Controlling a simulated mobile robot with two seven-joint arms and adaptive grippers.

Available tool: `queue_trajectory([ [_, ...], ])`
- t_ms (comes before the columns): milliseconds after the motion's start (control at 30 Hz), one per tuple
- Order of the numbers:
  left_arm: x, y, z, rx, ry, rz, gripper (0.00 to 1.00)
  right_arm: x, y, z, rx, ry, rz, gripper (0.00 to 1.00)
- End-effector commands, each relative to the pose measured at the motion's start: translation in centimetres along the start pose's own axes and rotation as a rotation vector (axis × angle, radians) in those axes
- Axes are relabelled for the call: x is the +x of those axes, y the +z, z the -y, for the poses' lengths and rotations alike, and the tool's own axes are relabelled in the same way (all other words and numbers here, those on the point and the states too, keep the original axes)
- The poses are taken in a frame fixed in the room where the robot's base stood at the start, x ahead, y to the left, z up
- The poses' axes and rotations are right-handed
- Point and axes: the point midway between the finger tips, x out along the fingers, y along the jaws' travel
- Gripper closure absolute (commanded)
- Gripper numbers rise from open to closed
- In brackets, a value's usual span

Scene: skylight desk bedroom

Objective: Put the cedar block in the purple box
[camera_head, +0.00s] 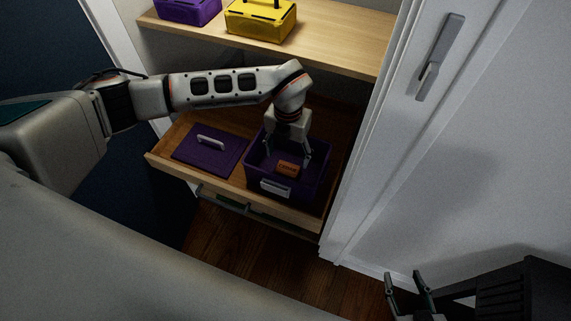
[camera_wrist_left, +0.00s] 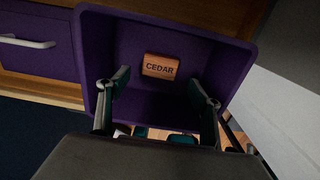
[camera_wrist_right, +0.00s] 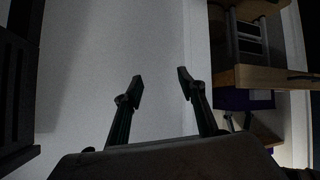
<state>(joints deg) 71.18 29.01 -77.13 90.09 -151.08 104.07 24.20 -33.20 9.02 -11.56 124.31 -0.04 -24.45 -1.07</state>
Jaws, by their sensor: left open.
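The cedar block (camera_head: 287,169) is a small orange-brown block inside the open purple box (camera_head: 317,185). In the left wrist view the block (camera_wrist_left: 160,67) shows the word CEDAR and lies on the floor of the purple box (camera_wrist_left: 245,50). My left gripper (camera_head: 290,158) reaches down into the box from above; its fingers in the left wrist view (camera_wrist_left: 160,87) are apart with nothing between them, and the block lies beyond the tips. My right gripper (camera_head: 408,277) is open and empty at the lower right, also seen in its own wrist view (camera_wrist_right: 160,88).
The box stands in a pulled-out wooden drawer (camera_head: 160,160) beside a purple lid (camera_head: 211,152) with a white handle. A shelf (camera_head: 340,35) above bears a yellow box (camera_head: 262,22) and another purple box (camera_head: 188,10). A white door (camera_head: 450,150) stands at the right.

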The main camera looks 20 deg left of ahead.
Motion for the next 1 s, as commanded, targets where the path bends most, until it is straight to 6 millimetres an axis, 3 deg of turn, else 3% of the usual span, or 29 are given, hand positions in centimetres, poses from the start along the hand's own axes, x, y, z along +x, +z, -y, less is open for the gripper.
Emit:
queue_trajectory([
  [33,-1.7,0.2,-0.1,0.000,0.001,0.009,0.35,-0.2,-0.1,-0.2,-0.001,0.004,0.002,0.60],
  [100,-2.9,0.2,0.0,0.000,0.001,0.007,0.35,-0.3,0.2,-0.3,-0.001,0.006,0.010,0.60],
  [300,-4.9,0.0,0.0,0.001,0.000,0.001,0.35,-0.3,0.5,-0.3,0.004,0.011,0.019,0.60],
  [1000,-5.3,-0.1,0.0,0.000,0.000,-0.003,0.35,-0.4,0.9,-0.1,0.002,0.005,0.025,0.60],
])
